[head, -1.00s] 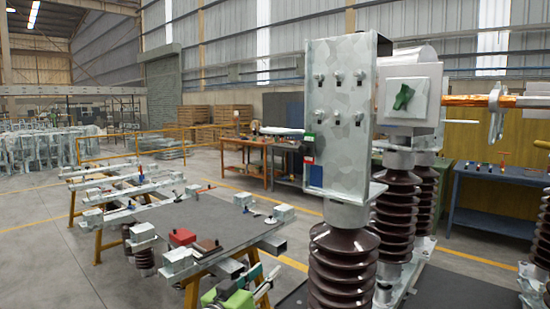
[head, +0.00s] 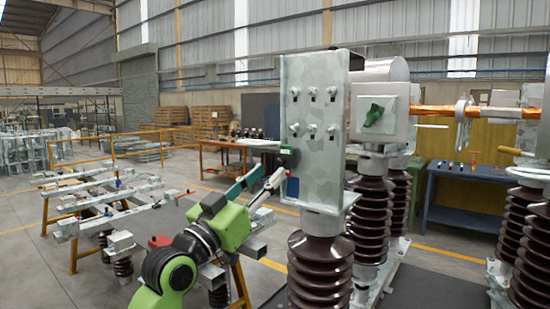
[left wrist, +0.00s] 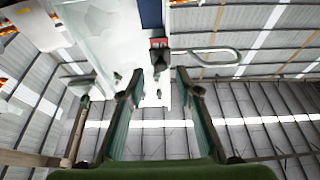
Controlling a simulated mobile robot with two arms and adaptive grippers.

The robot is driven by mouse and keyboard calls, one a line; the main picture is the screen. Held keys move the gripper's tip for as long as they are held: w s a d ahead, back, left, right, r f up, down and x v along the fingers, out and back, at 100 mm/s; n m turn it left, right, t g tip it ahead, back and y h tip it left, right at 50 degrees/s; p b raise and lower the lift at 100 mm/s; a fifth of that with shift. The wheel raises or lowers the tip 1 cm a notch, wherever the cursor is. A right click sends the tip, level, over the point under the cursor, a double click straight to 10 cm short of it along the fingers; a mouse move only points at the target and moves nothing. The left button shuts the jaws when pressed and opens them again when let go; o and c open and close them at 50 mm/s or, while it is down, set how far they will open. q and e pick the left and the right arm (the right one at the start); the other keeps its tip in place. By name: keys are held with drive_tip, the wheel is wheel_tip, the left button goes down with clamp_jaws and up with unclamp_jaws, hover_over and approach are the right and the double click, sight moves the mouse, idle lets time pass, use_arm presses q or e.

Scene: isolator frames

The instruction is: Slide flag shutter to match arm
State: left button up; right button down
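The small flag shutter (head: 288,157) sits at the left edge of an upright galvanized plate (head: 308,130). Its green part shows in the head view; in the left wrist view a red and black part (left wrist: 159,43) shows ahead, between the fingertips. A pale horizontal arm (head: 258,143) points left from the plate beside the shutter. It looks like the rounded loop (left wrist: 205,57) in the wrist view. My left gripper (head: 272,172) has teal fingers, spread and empty, just below the shutter. In the wrist view the fingers (left wrist: 158,82) stand apart; contact cannot be told. My right gripper is out of view.
A dark blue patch (head: 292,187) is on the plate below the shutter. Ribbed brown insulators (head: 320,260) stand below and behind it. A workbench (head: 220,148) stands behind.

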sight(278, 165)
use_arm(q)
drive_tip(key=shift+p+x, duration=0.55)
drive_tip(key=shift+x, duration=1.55)
drive_tip(key=shift+c, duration=0.3)
drive_tip(key=shift+a, duration=0.1)
clamp_jaws()
